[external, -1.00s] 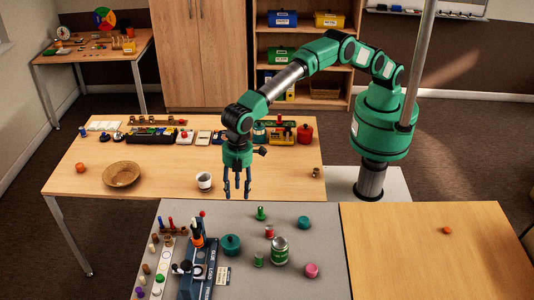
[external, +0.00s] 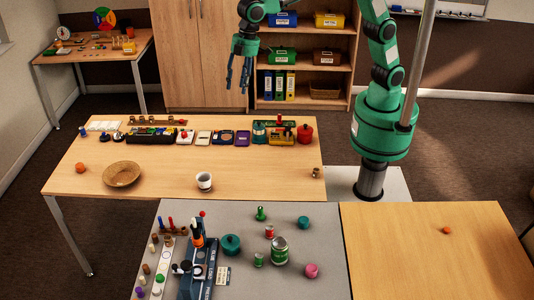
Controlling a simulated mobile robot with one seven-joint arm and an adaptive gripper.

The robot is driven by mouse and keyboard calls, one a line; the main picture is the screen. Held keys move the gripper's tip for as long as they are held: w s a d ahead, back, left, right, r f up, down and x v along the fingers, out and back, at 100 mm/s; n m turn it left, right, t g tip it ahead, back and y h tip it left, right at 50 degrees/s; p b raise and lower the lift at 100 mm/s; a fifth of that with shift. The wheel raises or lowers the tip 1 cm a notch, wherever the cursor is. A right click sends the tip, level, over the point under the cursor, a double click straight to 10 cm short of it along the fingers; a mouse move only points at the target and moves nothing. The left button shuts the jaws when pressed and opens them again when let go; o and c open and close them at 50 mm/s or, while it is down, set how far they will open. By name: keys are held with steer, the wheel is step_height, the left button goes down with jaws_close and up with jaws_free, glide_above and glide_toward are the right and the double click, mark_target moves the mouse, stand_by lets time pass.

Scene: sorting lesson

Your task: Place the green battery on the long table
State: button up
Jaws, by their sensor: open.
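A small green cylinder (external: 258,260), which looks like the green battery, stands on the grey table (external: 320,275) just left of a larger green can (external: 279,251). It is too small to make out its markings. The long table (external: 150,208) is the wooden one behind the grey table. My gripper (external: 238,88) is open and empty, fingers down, raised high in front of the cabinet and shelf, well away from the small green cylinder.
The long table holds a wicker bowl (external: 122,174), a white cup (external: 204,181), an orange piece (external: 79,168) and a back row of trays and jars. Its front middle is clear. A teal jar (external: 231,244) and a green pin-shaped piece (external: 261,213) stand on the grey table.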

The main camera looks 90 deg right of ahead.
steer(key=s+d+r+m+t, duration=0.1)
steer(key=s+d+r, duration=0.2)
steer(key=s+d, duration=0.45)
steer(key=s+d+r+m, duration=0.2)
steer(key=s+d+r, duration=0.15)
steer(key=d, duration=0.65)
steer(key=s+d+r+m+t, duration=0.1)
steer(key=s+d+r, duration=0.1)
steer(key=s+d, duration=0.55)
steer(key=s+d+f+m, duration=0.1)
steer(key=s+d+f, duration=0.2)
steer(key=s+d, duration=0.2)
steer(key=s+d+f+m+t, duration=0.1)
steer(key=s+d+f+m, duration=0.1)
steer(key=s+d, duration=0.4)
steer(key=s+d+f+m+h, duration=0.1)
steer(key=s+d+f, duration=0.2)
steer(key=s, duration=0.7)
steer(key=d, duration=0.2)
steer(key=shift+s+d+f+t, duration=0.3)
steer(key=shift+f, duration=0.05)
steer(key=shift+o, duration=0.4)
